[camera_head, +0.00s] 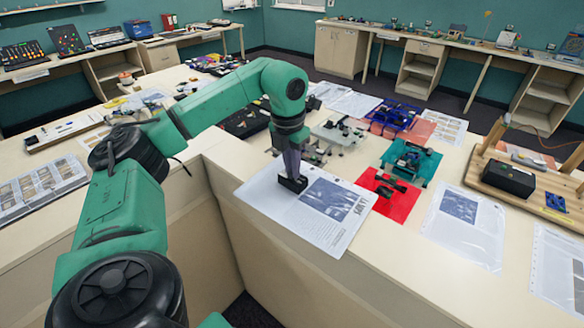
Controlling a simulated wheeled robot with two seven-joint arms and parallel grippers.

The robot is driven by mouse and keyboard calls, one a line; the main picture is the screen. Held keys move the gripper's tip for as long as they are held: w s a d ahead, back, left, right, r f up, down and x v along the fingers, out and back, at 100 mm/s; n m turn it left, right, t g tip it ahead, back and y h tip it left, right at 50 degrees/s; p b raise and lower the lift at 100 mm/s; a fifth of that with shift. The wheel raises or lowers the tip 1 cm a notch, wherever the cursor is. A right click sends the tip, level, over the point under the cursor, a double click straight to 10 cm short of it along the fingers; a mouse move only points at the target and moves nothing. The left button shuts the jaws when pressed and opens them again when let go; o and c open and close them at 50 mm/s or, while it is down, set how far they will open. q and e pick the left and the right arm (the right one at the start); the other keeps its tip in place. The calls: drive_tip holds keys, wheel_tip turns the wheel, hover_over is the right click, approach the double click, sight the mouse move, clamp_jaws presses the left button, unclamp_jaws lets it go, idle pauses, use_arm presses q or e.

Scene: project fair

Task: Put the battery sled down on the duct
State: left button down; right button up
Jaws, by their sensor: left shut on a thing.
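My left gripper (291,176) reaches down over the white printed sheet near the inner corner of the table. It is shut on a small black block (292,185), which I take to be the battery sled. The block is at or just above the sheet; I cannot tell whether it touches. The fingers partly hide it. I cannot tell for sure which thing is the duct. A white and grey assembly (338,134) stands behind the gripper. My right gripper is not in view.
The printed sheet (265,195) lies under the gripper. To its right are a red mat (401,207) with a black part, a teal tray (427,165) and a blue rack (397,108). A wooden board (484,183) carries a black box (508,179) at far right.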

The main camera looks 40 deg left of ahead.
use_arm(q)
drive_tip(key=shift+f, duration=0.35)
drive_tip(key=shift+w+f, duration=0.1)
drive_tip(key=shift+f, duration=0.1)
drive_tip(key=c, duration=0.9)
unclamp_jaws()
drive_tip(key=shift+r, duration=0.1)
